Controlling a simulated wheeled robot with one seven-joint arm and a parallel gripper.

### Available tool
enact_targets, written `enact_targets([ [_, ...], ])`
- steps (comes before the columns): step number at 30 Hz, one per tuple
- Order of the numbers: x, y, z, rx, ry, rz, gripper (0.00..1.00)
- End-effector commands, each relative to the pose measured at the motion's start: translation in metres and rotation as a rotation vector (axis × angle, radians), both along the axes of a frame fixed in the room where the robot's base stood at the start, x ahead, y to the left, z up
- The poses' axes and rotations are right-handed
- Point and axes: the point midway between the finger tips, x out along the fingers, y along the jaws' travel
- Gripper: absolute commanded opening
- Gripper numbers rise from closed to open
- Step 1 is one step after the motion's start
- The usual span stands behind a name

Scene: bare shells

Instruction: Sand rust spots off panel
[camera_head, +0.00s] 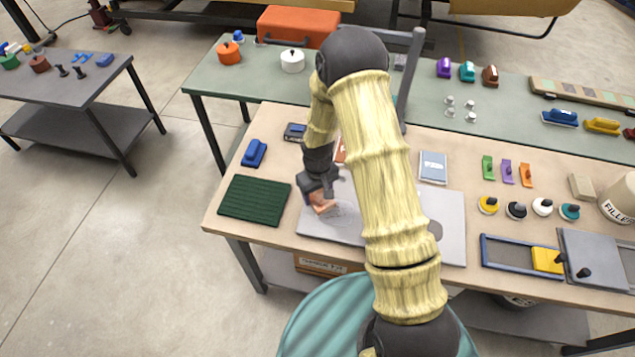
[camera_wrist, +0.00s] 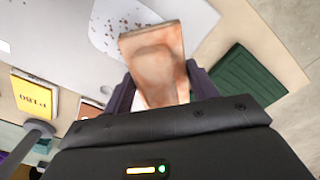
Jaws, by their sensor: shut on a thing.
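A light grey panel (camera_head: 452,213) lies flat on the near workbench, partly hidden behind my arm. In the wrist view the panel (camera_wrist: 60,35) shows small brown rust specks (camera_wrist: 125,24) beside the block. My gripper (camera_head: 320,191) is shut on an orange-brown sanding block (camera_head: 321,203) over the panel's left part. In the wrist view the block (camera_wrist: 156,62) sits tilted between the two fingers (camera_wrist: 160,88). I cannot tell whether the block touches the panel.
A green ribbed mat (camera_head: 255,199) lies left of the panel, a blue block (camera_head: 254,153) behind it. A yellow P180 pack (camera_wrist: 34,97) shows in the wrist view. Colored handled tools, a filler bucket (camera_head: 620,200) and a blue-edged tray (camera_head: 505,267) crowd the bench's right.

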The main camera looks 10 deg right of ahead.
Motion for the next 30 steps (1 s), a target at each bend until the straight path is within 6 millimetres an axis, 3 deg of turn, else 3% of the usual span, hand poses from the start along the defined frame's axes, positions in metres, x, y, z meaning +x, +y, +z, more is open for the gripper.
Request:
enact_targets([
  [10,0.000,0.000,0.031,0.000,-0.001,-0.001,0.36],
  [30,0.000,-0.003,0.028,0.000,0.000,-0.013,0.36],
])
